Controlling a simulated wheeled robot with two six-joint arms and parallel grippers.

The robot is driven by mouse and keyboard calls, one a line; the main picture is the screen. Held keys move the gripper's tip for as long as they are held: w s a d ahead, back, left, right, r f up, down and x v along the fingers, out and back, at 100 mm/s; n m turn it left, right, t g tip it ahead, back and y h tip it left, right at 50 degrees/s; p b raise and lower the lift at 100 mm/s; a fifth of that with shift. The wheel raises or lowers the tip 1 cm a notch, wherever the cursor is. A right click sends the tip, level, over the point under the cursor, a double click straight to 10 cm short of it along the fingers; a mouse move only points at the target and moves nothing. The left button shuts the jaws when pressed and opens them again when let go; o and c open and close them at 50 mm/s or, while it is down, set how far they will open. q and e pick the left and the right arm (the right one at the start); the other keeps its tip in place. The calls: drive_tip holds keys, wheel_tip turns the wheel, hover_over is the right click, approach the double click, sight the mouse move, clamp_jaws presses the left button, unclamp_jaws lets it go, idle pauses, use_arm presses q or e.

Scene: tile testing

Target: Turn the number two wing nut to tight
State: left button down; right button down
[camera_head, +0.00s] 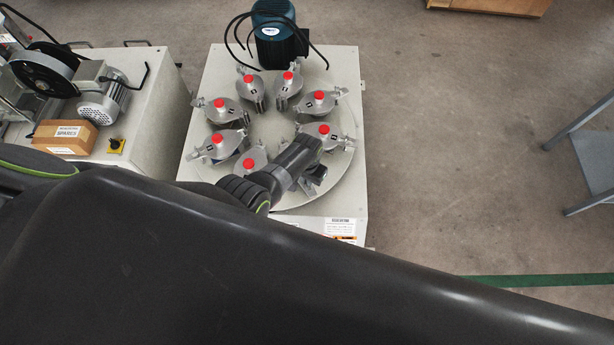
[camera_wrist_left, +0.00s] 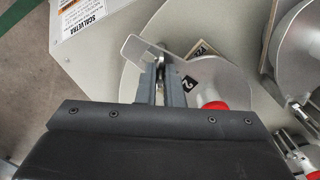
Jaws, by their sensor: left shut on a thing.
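In the left wrist view, the number two pot (camera_wrist_left: 225,80) is a round grey metal housing with a red knob (camera_wrist_left: 215,105) and a black-and-white tag (camera_wrist_left: 185,86) marked 2. The wing nut (camera_wrist_left: 142,50), a flat grey metal wing, stands at its edge. My left gripper (camera_wrist_left: 163,72) is shut on the wing nut, its two dark fingers on either side; the grip hides part of the nut. In the head view my left gripper (camera_head: 310,177) reaches over the front right of the round plate and covers most of this pot. My right gripper is not in view.
Several similar pots with red knobs ring the round plate (camera_head: 262,130) on a pale cabinet (camera_head: 207,75). A teal motor (camera_head: 273,22) with black cables stands behind. Another machine (camera_head: 140,130) with a cardboard box (camera_head: 66,137) is at left. Open floor lies at right.

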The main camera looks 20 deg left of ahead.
use_arm(q)
drive_tip(key=shift+m, duration=1)
drive_tip(key=shift+m+p, duration=0.35)
drive_tip(key=shift+m, duration=1.65)
drive_tip(key=c, duration=1.6)
unclamp_jaws()
drive_tip(key=shift+o, duration=0.2)
